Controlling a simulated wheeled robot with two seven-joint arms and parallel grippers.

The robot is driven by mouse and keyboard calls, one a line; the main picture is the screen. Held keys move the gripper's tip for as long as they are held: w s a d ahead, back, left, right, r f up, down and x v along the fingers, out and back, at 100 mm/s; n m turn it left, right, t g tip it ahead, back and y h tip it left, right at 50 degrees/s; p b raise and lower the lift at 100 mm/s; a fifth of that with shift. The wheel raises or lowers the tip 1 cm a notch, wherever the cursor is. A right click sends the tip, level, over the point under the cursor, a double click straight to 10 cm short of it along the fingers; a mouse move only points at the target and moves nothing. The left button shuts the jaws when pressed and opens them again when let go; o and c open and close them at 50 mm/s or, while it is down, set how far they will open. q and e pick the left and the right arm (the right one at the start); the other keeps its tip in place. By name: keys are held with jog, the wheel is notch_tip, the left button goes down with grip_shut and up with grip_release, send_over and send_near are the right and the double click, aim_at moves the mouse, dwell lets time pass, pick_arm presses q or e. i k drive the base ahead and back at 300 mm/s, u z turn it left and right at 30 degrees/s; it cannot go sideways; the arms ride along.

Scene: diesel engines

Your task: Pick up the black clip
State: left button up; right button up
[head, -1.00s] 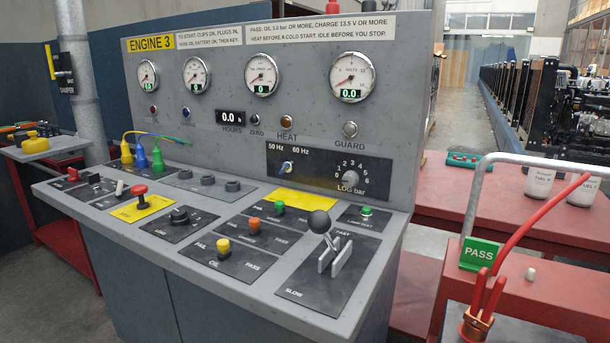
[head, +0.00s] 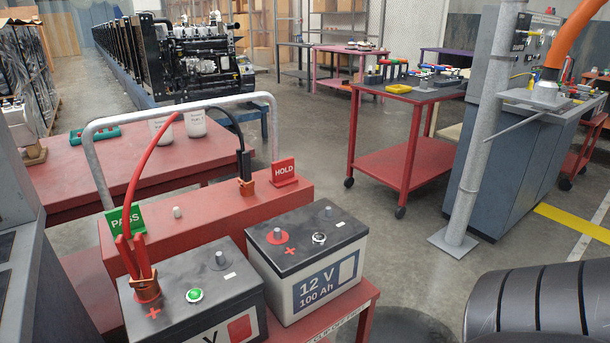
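The black clip (head: 244,166) stands upright on the back ledge of the red battery trolley (head: 195,208), beside the red HOLD sign (head: 284,171). Its copper-coloured jaws point down, and a black cable (head: 227,115) arches from its top to the left. A red clip (head: 134,258) sits over the left post of the nearer battery (head: 190,320), beside the green PASS sign (head: 124,219). A second battery (head: 307,262) marked 12 V stands to its right, with a bare red terminal and a grey post. Neither of my grippers is in view.
A grey tubular handle (head: 180,110) arches over the trolley's back. A red table with white tubs (head: 195,124) lies behind. A grey pole (head: 485,130) and red cart (head: 405,160) stand to the right. Open floor lies between trolley and cart.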

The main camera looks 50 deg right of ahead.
aim_at(245, 180)
jog(key=z, duration=1.15)
